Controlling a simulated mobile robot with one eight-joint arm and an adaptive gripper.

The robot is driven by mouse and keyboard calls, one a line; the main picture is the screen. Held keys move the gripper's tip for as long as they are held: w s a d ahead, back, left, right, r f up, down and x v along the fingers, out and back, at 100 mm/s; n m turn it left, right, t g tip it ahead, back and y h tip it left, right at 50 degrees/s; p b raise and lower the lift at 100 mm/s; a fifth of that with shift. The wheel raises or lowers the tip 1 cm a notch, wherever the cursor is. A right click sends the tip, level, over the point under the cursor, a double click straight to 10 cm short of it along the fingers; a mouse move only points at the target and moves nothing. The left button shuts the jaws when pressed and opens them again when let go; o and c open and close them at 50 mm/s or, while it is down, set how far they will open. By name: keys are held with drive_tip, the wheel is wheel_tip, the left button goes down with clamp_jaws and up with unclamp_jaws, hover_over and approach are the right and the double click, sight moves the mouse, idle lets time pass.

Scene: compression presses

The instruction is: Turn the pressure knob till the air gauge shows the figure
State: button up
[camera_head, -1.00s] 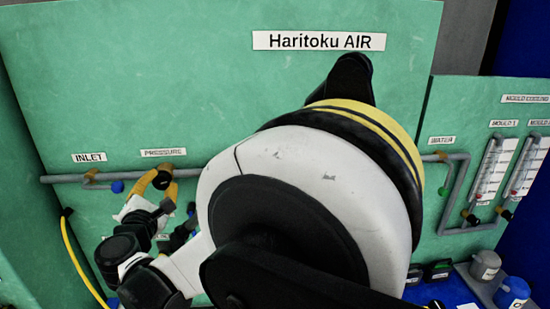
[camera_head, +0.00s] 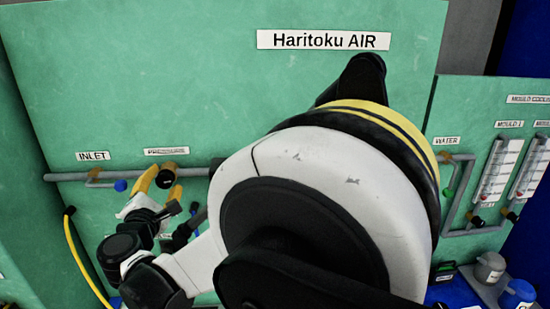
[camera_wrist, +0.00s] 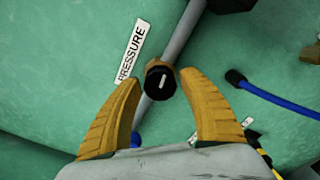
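The pressure knob (camera_wrist: 160,82) is black with a white mark and sits on a brass fitting on the grey pipe. It also shows under the PRESSURE label in the head view (camera_head: 167,173). My gripper (camera_wrist: 160,77) has two orange-yellow fingers spread apart. In the wrist view the knob lies between the fingertips with a gap on each side. In the head view my gripper (camera_head: 165,178) is just below the knob, with nothing held. The air gauge's face is not visible in either view; my arm covers much of the panel.
The PRESSURE label (camera_wrist: 132,50) is beside the pipe. A blue hose (camera_wrist: 275,103) lies right of the fingers. The INLET label (camera_head: 93,156) and a yellow hose (camera_head: 82,255) are at the left.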

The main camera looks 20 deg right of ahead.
drive_tip(key=shift+o, duration=0.2)
idle(0.3)
drive_tip(key=v, duration=0.7)
drive_tip(key=shift+b, duration=0.3)
drive_tip(key=v, duration=1.1)
drive_tip(key=s+d+f+m+g+y+b, duration=0.15)
drive_tip(key=d+f+m+g+b, duration=0.35)
drive_tip(key=d+f, duration=0.5)
drive_tip(key=s+d+f+m+g+b, duration=0.3)
drive_tip(key=d+f+m+b, duration=0.3)
drive_tip(key=d+f, duration=0.4)
drive_tip(key=s+d+f+m+g+y+b, duration=0.1)
drive_tip(key=s+d+f+m+y+b, duration=0.2)
drive_tip(key=s+f+m+b, duration=0.6)
wheel_tip(320, 180, down, 3)
drive_tip(key=shift+s+r+m+g+y, duration=0.1)
drive_tip(key=shift+s+m+g+y, duration=0.25)
drive_tip(key=shift+m+y, duration=0.45)
